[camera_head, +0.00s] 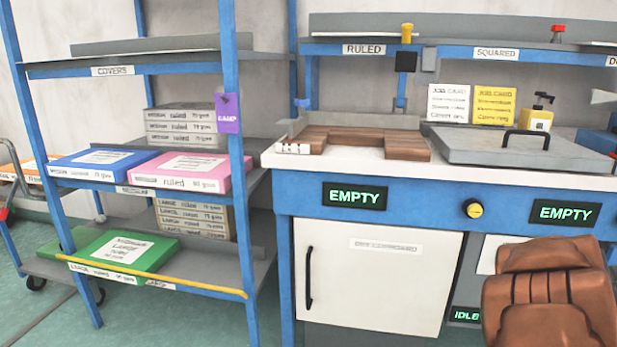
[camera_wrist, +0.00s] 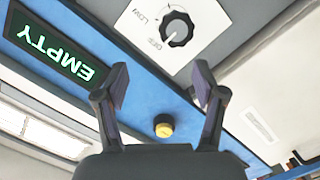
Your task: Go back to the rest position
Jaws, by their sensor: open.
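My gripper (camera_wrist: 161,84) shows in the wrist view with its two dark fingers spread apart and nothing between them. It is in front of the blue bench front, near a yellow button (camera_wrist: 163,130) and a dark knob (camera_wrist: 177,29) on a white plate marked OFF and LOW. The fingers appear apart from both, though the exact distance is hard to tell. The gripper does not show in the head view. A brown, padded-looking shape fills the lower right there; I cannot tell what it is.
The bench (camera_head: 318,168) carries brown blocks (camera_head: 401,147), a grey lidded plate (camera_head: 480,148) and a yellow bottle (camera_head: 538,119). Its white cupboard door (camera_head: 375,280) is shut. A blue-framed shelf rack (camera_head: 232,150) with coloured boxes stands at left. Floor shows at lower left.

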